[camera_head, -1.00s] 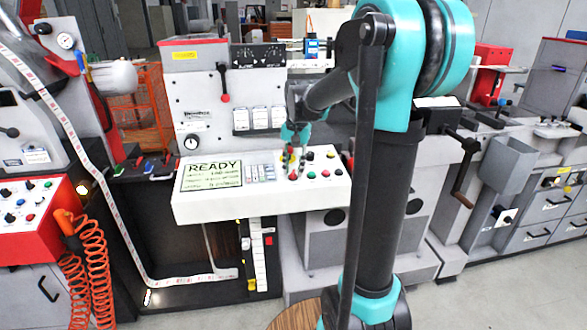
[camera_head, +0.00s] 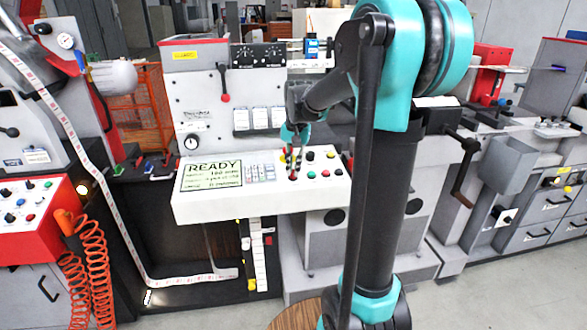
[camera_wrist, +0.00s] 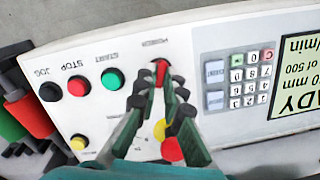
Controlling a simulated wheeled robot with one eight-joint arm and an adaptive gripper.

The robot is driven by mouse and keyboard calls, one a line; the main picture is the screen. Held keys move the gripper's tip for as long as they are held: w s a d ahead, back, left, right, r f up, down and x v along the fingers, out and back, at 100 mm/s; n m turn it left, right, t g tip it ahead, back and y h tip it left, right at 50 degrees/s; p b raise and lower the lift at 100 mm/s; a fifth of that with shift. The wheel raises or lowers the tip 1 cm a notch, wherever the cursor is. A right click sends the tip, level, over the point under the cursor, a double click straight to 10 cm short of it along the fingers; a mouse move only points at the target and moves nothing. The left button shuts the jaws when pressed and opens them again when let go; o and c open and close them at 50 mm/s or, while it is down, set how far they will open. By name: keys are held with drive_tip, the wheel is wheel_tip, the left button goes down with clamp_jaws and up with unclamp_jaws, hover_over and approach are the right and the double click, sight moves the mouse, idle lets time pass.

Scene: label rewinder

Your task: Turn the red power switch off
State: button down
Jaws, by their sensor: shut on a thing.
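The red power switch (camera_wrist: 162,68) sits on the white sloped control panel (camera_head: 215,206), under an upside-down POWER label in the wrist view. My gripper (camera_wrist: 161,84) reaches down to the panel with its dark fingers closed on the switch, one on each side. The fingertips hide part of the switch. In the head view my gripper (camera_head: 293,165) stands over the panel just right of the keypad; the switch is hard to make out there. The display (camera_head: 212,174) is lit and reads READY.
A green START button (camera_wrist: 112,79), a red STOP button (camera_wrist: 78,86) and a black JOG button (camera_wrist: 50,92) lie beside the switch. A yellow button (camera_wrist: 160,130) and a red one (camera_wrist: 172,149) lie under my fingers. The keypad (camera_head: 261,173) is close by.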

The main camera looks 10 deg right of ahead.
drive_tip(key=n, duration=0.5)
drive_tip(key=shift+a+h, duration=0.1)
drive_tip(key=shift+h, duration=0.2)
drive_tip(key=n, duration=0.4)
drive_tip(key=shift+h, duration=0.3)
drive_tip(key=shift+n, duration=0.4)
drive_tip(key=c, duration=1.6)
unclamp_jaws()
drive_tip(key=shift+c, duration=0.2)
wheel_tip(320, 180, up, 12)
drive_tip(key=shift+s+a, duration=0.15)
drive_tip(key=shift+a, duration=0.3)
